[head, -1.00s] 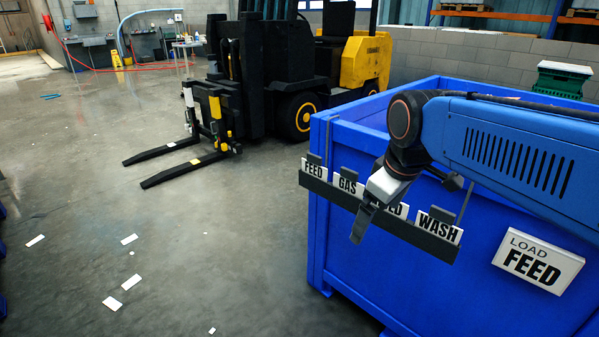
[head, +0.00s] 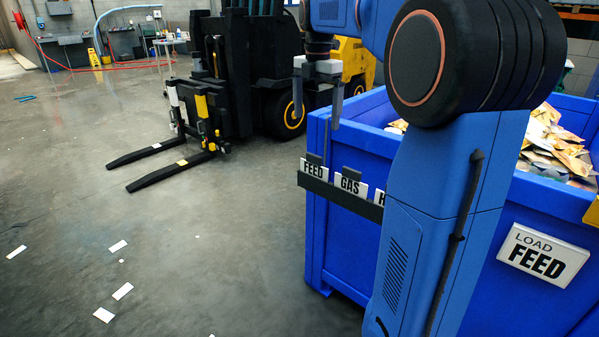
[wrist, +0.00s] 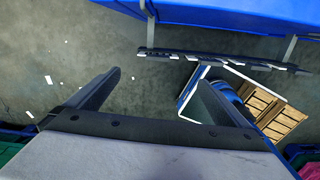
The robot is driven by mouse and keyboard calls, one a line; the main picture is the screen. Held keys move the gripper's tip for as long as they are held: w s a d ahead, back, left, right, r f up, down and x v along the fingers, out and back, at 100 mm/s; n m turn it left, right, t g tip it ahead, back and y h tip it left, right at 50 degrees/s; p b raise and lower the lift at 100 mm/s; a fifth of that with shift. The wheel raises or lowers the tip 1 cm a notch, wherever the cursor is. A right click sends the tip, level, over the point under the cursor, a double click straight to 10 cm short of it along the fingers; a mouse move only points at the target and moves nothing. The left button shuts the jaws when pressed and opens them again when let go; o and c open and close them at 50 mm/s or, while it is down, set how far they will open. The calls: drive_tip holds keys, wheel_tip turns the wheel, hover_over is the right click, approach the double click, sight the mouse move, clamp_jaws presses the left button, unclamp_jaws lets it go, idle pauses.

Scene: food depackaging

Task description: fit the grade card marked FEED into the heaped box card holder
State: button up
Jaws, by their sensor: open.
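The white FEED card (head: 313,168) stands at the left end of a dark rack (head: 322,190) on the blue box's side. My gripper (head: 317,123) points down above the FEED end of the rack, open and empty, apart from the card. In the wrist view its two fingers (wrist: 152,95) are spread, and the rack (wrist: 215,60) with card edges lies ahead of them; lettering is unreadable there. The blue box (head: 335,240) holds heaped packages (head: 550,145). I cannot make out a separate card holder on it.
The GAS card (head: 349,184) stands beside FEED; further cards are hidden behind my arm. A LOAD FEED sign (head: 541,255) is on the box. A forklift (head: 245,80) stands behind left. White scraps (head: 122,291) lie on the otherwise open floor at left.

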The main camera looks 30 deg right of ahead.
drive_tip(key=w, duration=0.1)
approach(314, 163)
drive_tip(key=shift+n, duration=0.4)
drive_tip(key=f, duration=0.2)
drive_tip(key=w+f, duration=0.1)
drive_tip(key=f, duration=0.2)
drive_tip(key=shift+w+f, duration=0.1)
drive_tip(key=shift+f, duration=0.15)
drive_tip(key=shift+s+d+f, duration=0.1)
drive_tip(key=shift+f, duration=1.2)
drive_tip(key=shift+s+d+f, duration=0.1)
drive_tip(key=shift+f, duration=1.25)
drive_tip(key=c, duration=0.9)
